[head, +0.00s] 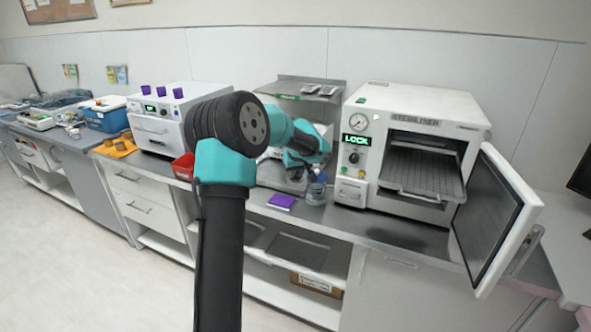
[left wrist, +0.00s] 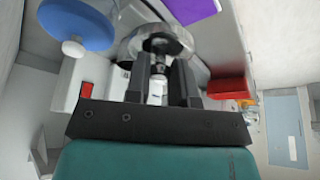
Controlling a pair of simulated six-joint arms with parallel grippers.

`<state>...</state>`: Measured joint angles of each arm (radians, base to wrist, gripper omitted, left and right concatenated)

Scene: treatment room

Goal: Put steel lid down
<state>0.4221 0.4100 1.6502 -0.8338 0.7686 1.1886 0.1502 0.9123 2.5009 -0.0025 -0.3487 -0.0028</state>
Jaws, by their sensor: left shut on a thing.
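The steel lid (left wrist: 176,40) shows in the left wrist view as a round, shiny metal piece at my fingertips. My left gripper (left wrist: 160,72) is shut on its narrow middle part, probably the knob. In the head view my left gripper (head: 303,158) is over the back of the counter, left of the steriliser and close to the bottle. I cannot make out the lid there; my arm and gripper cover that spot. Whether the lid touches anything below is unclear. My right gripper is not in view.
The steriliser (head: 408,118) has its door (head: 490,222) swung open over the counter. A blue-capped bottle (head: 316,190) and a purple pad (head: 281,201) stand close to the gripper. A red bin (head: 183,166) is left of my arm. A steel shelf (head: 285,90) rises behind.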

